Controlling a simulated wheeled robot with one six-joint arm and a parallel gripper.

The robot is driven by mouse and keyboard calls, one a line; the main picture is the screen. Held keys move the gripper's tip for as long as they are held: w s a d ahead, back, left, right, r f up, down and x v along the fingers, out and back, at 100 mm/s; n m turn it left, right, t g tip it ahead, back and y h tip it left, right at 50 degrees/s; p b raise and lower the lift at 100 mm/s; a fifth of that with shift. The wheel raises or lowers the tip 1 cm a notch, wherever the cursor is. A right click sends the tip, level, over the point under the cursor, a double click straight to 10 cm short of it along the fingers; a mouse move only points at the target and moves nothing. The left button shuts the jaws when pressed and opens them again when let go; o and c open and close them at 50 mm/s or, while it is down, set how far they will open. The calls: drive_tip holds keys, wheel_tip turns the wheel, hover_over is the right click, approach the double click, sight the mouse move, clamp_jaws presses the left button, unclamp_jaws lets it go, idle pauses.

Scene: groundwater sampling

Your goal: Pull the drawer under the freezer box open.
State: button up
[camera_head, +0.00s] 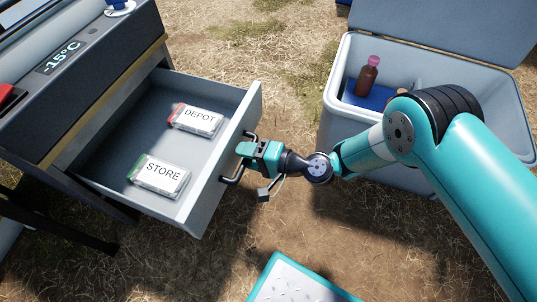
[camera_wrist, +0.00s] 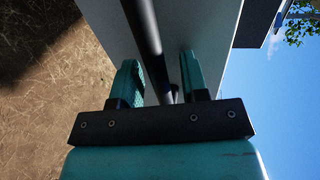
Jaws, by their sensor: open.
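The drawer (camera_head: 205,200) under the freezer box (camera_head: 75,75) stands pulled well out in the head view, and its inside shows. Its dark bar handle (camera_head: 232,181) is on the front panel. My gripper (camera_head: 245,157) is at the handle. In the wrist view the handle bar (camera_wrist: 146,35) runs between the two teal fingers of my gripper (camera_wrist: 160,80), with the drawer front (camera_wrist: 200,30) behind. The fingers stand apart, one on each side of the bar. I cannot tell whether either finger touches it.
Inside the drawer lie a pack marked DEPOT (camera_head: 196,120) and a pack marked STORE (camera_head: 159,175). An open cooler (camera_head: 345,125) with a brown bottle (camera_head: 367,76) stands at the right. A teal-edged white panel (camera_head: 300,280) is at the bottom. Dry grass lies between.

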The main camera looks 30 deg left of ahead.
drive_tip(key=p+v, duration=0.6)
drive_tip(key=v, duration=1.1)
drive_tip(key=shift+d+p, duration=0.25)
drive_tip(key=shift+p, duration=0.15)
drive_tip(key=w+d+r+n+g+h, duration=0.1)
drive_tip(key=w+d+r+n+h, duration=0.15)
drive_tip(key=r, duration=0.85)
drive_tip(key=w+d+r+n+h, duration=0.1)
drive_tip(key=d+r+n+h, duration=0.15)
drive_tip(key=r, duration=0.85)
drive_tip(key=s+d+r+t+h+p, duration=0.1)
drive_tip(key=s+d+r+t+h, duration=0.15)
drive_tip(key=s+d+r, duration=0.5)
drive_tip(key=s+d+r+t+h, duration=0.2)
drive_tip(key=s+d+r+h, duration=0.25)
drive_tip(key=d+r, duration=0.45)
wheel_tip(320, 180, up, 36)
drive_tip(key=p, duration=3.7)
drive_tip(key=shift+d+y, duration=0.35)
drive_tip(key=shift+y, duration=0.05)
